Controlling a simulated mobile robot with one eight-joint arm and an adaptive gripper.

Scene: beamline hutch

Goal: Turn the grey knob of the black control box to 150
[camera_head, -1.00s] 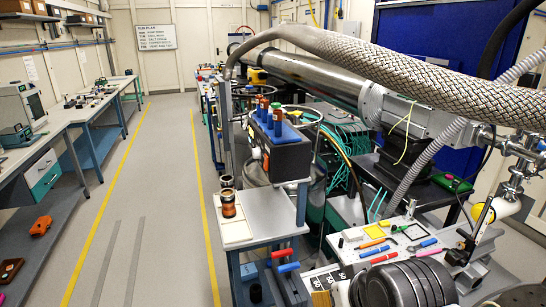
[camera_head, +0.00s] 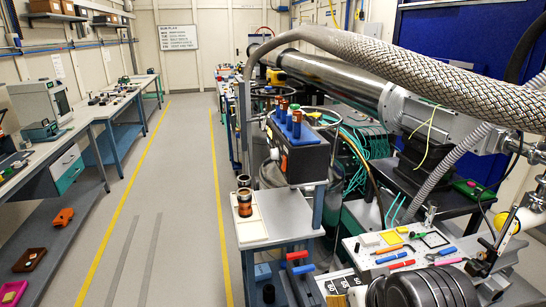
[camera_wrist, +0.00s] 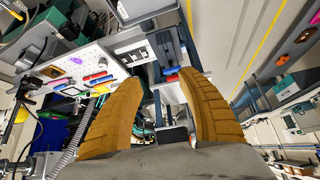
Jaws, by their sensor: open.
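A black box (camera_head: 305,160), most likely the control box, stands in the middle of the head view on a blue-legged stand. A blue rack (camera_head: 296,133) with orange and blue vials sits on top of it. Small orange and white marks show at its left edge. I cannot make out the grey knob or any scale. My gripper (camera_wrist: 158,78) shows in the wrist view with its two tan ribbed fingers wide apart and nothing between the tips. It is not recognisable in the head view. I cannot tell which dark shape in the wrist view is the control box.
A small white-topped table (camera_head: 285,214) with a copper-coloured cylinder (camera_head: 244,203) stands before the box. A white board of tools (camera_head: 400,250) and a dark ribbed cylinder (camera_head: 425,288) are at lower right. A braided hose (camera_head: 430,65) arches overhead.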

